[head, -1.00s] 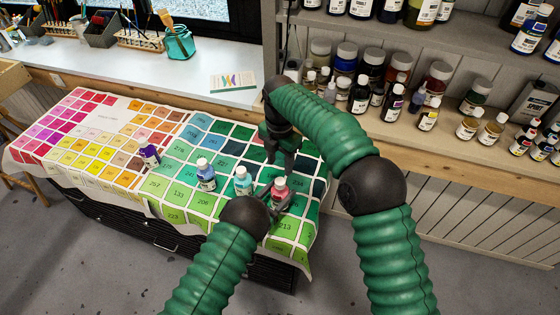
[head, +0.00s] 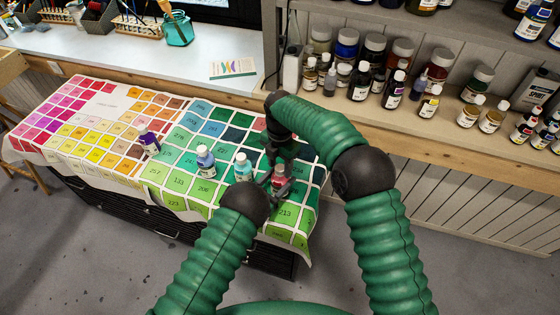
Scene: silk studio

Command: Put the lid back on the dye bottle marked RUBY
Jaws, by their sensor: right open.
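A small bottle with red contents (head: 279,181) stands at the front right of the colour-chart cloth (head: 180,186); its label is too small to read. My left gripper (head: 274,191) is low at this bottle, with its fingers beside it; I cannot tell whether they grip it. My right gripper (head: 277,160) is open, pointing down just above and behind the bottle top. It partly hides the top, so I cannot make out a separate lid.
A teal bottle (head: 243,168) and a blue bottle (head: 206,161) with pale caps stand left of the red one. A dark purple bottle (head: 150,145) stands farther left. Shelves of bottles (head: 395,100) are at right. The cloth's left part is clear.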

